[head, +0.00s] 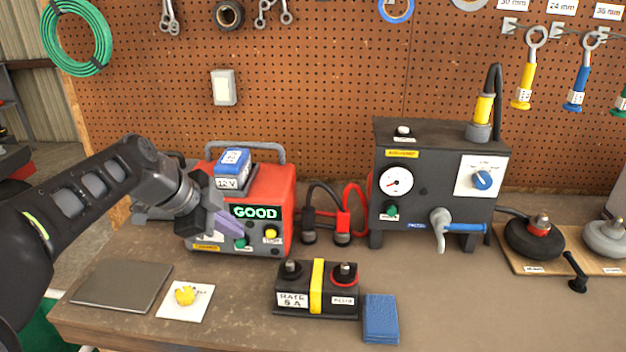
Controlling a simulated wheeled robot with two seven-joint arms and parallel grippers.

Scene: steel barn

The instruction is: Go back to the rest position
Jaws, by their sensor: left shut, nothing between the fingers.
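My left arm reaches in from the left. My left gripper (232,228) is shut and empty, with its fingers in front of the lower left of the red tester box (272,185). The fingertips are close to a green button (241,243) on that box; I cannot tell whether they touch it. The box has a lit display (256,212) reading GOOD and a yellow button (271,234). A blue 12 V block (233,160) sits on its top. My right gripper is not in view.
A battery (335,289) with a yellow strap stands at the bench front, beside a blue pad (381,318). A dark grey gauge unit (437,180) stands behind to the right. A grey plate (122,286) and a white card (187,301) lie front left. Pegboard (330,80) closes the back.

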